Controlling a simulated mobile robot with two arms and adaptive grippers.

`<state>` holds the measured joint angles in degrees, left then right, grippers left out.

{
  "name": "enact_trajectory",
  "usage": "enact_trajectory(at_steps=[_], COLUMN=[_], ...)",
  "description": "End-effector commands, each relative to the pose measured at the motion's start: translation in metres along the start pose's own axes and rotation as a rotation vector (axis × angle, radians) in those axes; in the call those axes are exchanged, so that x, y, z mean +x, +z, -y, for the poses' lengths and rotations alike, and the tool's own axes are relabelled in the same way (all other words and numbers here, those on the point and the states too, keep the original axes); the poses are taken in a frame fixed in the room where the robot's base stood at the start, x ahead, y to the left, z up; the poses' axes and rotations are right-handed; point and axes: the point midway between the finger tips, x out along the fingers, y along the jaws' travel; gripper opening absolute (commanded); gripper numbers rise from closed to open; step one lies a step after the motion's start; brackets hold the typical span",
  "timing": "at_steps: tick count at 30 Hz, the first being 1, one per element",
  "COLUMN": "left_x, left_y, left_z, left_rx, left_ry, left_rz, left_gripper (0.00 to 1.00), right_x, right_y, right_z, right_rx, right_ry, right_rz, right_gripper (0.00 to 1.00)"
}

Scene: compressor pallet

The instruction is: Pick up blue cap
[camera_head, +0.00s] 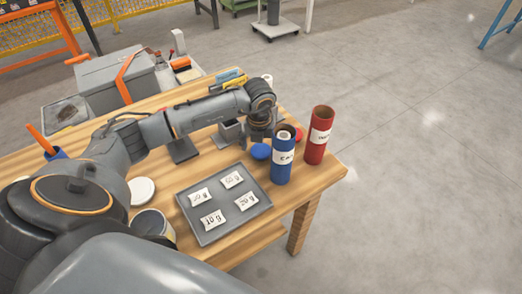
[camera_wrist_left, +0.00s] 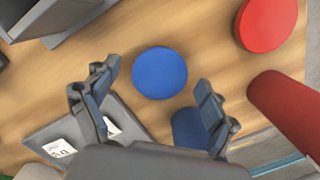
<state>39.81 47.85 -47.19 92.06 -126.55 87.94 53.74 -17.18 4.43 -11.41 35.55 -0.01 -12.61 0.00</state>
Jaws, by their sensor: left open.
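The blue cap (camera_head: 261,151) is a round blue disc lying flat on the wooden table, left of the blue cylinder, in the head view. In the left wrist view the blue cap (camera_wrist_left: 160,73) shows whole, just beyond and between my fingertips. My left gripper (camera_wrist_left: 152,92) is open and empty, above the table, with the cap apart from both fingers. In the head view my left gripper (camera_head: 262,130) reaches down behind the cap and blue cylinder, its fingertips partly hidden. My right gripper is not in view.
A blue cylinder (camera_head: 281,168) and a red cylinder (camera_head: 317,142) stand upright near the table's right corner. A red cap (camera_wrist_left: 266,23) lies near the cylinders. A grey tray (camera_head: 209,234) with several white labels lies in front. A grey box (camera_head: 118,77) stands at the back left.

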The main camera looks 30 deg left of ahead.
Motion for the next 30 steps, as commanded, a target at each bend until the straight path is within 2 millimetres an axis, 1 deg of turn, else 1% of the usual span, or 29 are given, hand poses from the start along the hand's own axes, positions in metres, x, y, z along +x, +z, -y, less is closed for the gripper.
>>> enact_trajectory(at_steps=[3, 5, 6, 8, 9, 20, 23, 26, 30], left_x=[0.000, 0.000, 0.000, 0.000, 0.000, -0.001, -0.005, -0.018, -0.047], left_y=[0.000, 0.000, 0.000, 0.000, 0.000, 0.000, 0.001, 0.004, 0.007], left_z=[0.000, 0.000, 0.000, 0.000, 0.000, 0.000, 0.000, 0.000, 0.000], left_rx=[0.000, 0.000, 0.000, 0.000, 0.000, -0.001, -0.001, -0.001, 0.000], left_ry=[0.000, 0.000, 0.000, 0.000, 0.000, 0.001, 0.000, -0.001, -0.002], left_rz=[0.000, 0.000, 0.000, 0.000, 0.000, 0.000, 0.002, 0.004, 0.005], left_gripper=[0.85, 0.73, 0.65, 0.53, 0.45, 0.44, 0.44, 0.44, 0.44], right_x=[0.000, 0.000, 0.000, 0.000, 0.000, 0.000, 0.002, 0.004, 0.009], right_y=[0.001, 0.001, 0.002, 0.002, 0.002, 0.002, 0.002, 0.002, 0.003], right_z=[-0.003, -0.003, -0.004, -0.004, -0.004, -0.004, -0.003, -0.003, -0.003], right_rx=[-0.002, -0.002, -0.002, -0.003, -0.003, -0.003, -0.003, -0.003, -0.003], right_ry=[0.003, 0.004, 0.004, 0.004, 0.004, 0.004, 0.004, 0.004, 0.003], right_rz=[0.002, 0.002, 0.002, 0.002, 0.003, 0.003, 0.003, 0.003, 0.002], right_gripper=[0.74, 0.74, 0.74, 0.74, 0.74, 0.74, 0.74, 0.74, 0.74])
